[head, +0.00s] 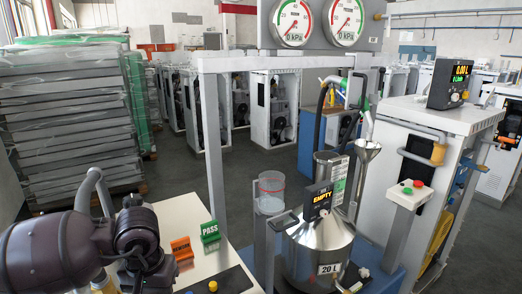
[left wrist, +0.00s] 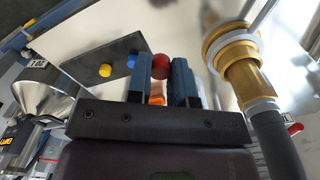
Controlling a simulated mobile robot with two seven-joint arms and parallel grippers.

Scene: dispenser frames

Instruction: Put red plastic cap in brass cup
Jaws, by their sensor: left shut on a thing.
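The red plastic cap (left wrist: 160,66) shows as a round red top between the blue fingers of my left gripper (left wrist: 161,82) in the left wrist view. The gripper is shut on it, above or near the white table top. A brass piece (left wrist: 240,82) with a round flange and a pale ring stands right of the fingers, apart from the cap; I cannot tell whether it is the brass cup. A dark hose runs beside it. In the head view my left arm (head: 135,240) covers the table's left part, and the red cap is hidden. My right gripper is not in view.
A yellow cap (left wrist: 105,70) and a blue cap (left wrist: 131,62) sit on a dark plate (left wrist: 88,66). A green PASS sign (head: 210,230) and an orange sign (head: 182,250) stand on the white table (head: 180,212). A steel 20 L vessel (head: 318,250) stands to the right.

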